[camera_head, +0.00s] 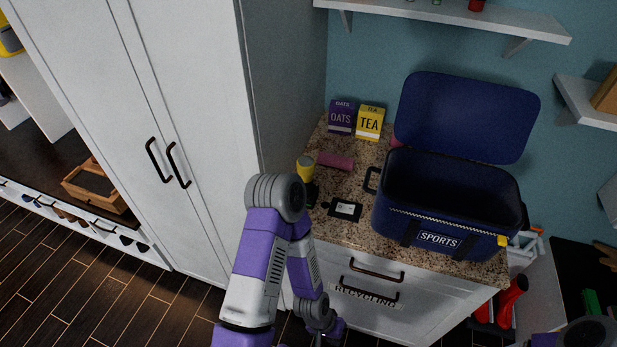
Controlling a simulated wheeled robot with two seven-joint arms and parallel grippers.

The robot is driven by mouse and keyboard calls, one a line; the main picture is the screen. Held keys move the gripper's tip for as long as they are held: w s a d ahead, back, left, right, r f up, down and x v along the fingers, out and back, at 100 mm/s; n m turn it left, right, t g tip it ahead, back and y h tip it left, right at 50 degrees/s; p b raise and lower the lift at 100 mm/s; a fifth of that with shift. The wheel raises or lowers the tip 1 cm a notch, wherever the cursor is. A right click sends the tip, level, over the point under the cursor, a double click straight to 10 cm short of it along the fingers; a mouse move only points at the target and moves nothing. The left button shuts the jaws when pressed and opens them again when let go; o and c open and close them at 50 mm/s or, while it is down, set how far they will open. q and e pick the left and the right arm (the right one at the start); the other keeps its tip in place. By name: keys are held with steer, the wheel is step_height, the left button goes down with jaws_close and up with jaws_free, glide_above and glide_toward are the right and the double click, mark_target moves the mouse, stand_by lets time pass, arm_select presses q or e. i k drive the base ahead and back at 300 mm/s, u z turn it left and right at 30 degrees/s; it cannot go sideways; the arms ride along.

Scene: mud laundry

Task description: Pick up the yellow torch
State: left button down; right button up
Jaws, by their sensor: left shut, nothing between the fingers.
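The yellow torch (306,167) stands on the speckled countertop (338,184) near its left edge. Its yellow head shows, and a dark lower part is partly hidden behind my left arm. My left arm rises in front of the counter and bends down again. My left gripper (326,333) is low at the bottom edge, in front of the drawers and well below the torch. It is shut and empty, apart from the torch. Only part of my right arm shows at the bottom right corner; its gripper is out of view.
A pink cylinder (336,161), purple oats box (341,117), yellow tea box (370,123) and dark card-like item (345,209) are on the counter. An open blue sports cooler (444,239) fills its right side. A white cabinet (197,120) stands left.

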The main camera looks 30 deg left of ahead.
mark_target(306, 165)
steer(key=z, duration=1.25)
steer(key=k, duration=0.95)
steer(key=u, duration=2.05)
steer(key=i, duration=0.15)
steer(key=z, duration=0.35)
